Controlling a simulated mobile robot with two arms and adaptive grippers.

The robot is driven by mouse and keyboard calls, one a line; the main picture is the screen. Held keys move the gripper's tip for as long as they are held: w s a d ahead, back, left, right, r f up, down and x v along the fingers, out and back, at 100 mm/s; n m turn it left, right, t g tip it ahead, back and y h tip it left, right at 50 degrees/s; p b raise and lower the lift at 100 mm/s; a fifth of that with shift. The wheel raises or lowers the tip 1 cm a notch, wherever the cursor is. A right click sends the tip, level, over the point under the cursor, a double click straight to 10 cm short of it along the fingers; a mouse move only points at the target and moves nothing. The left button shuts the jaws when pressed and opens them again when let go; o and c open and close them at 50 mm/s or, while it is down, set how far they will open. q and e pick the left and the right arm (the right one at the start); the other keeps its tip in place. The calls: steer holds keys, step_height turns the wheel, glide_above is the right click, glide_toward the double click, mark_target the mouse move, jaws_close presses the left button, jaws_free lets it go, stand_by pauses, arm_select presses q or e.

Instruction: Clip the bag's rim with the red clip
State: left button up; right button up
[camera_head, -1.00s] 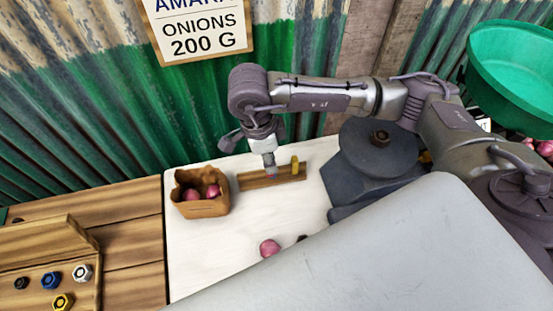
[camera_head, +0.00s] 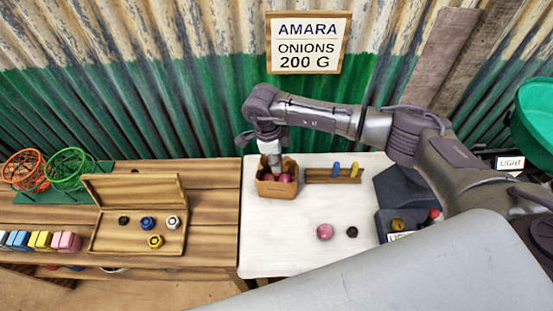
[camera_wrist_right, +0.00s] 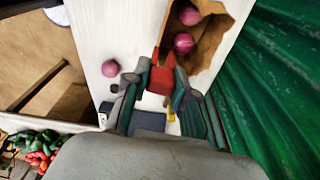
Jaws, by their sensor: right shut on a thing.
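My right gripper (camera_head: 273,166) is at the brown paper bag (camera_head: 279,188) on the white table. In the wrist view this gripper (camera_wrist_right: 162,86) is shut on the red clip (camera_wrist_right: 161,76). The clip's far end is at the near edge of the bag (camera_wrist_right: 222,55). I cannot tell whether its jaws straddle the rim. The bag stands open with pink onions (camera_wrist_right: 183,43) inside. In the head view the gripper hides the clip and part of the bag's rim. My left gripper is not in view.
A wooden rack (camera_head: 318,176) right of the bag holds a blue clip (camera_head: 336,169) and a yellow clip (camera_head: 355,170). A loose onion (camera_head: 324,232) and a black weight (camera_head: 352,232) lie in front. A dark scale (camera_head: 402,187) stands to the right. The table's front left is clear.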

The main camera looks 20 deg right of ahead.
steer(key=shift+a+f+b, duration=0.15)
steer(key=shift+f+b, duration=0.15)
steer(key=shift+f, duration=0.35)
steer(key=shift+f+b, duration=0.5)
steer(key=shift+f, duration=0.4)
step_height(320, 180, down, 3)
steer(key=b, duration=0.2)
steer(key=shift+b, duration=0.35)
arm_select(q)
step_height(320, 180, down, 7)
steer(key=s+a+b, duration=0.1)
steer(key=b, duration=0.1)
arm_select(e)
steer(key=shift+f, duration=1.15)
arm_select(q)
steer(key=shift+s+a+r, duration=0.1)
arm_select(e)
steer(key=o, duration=0.8)
steer(key=shift+o, duration=0.2)
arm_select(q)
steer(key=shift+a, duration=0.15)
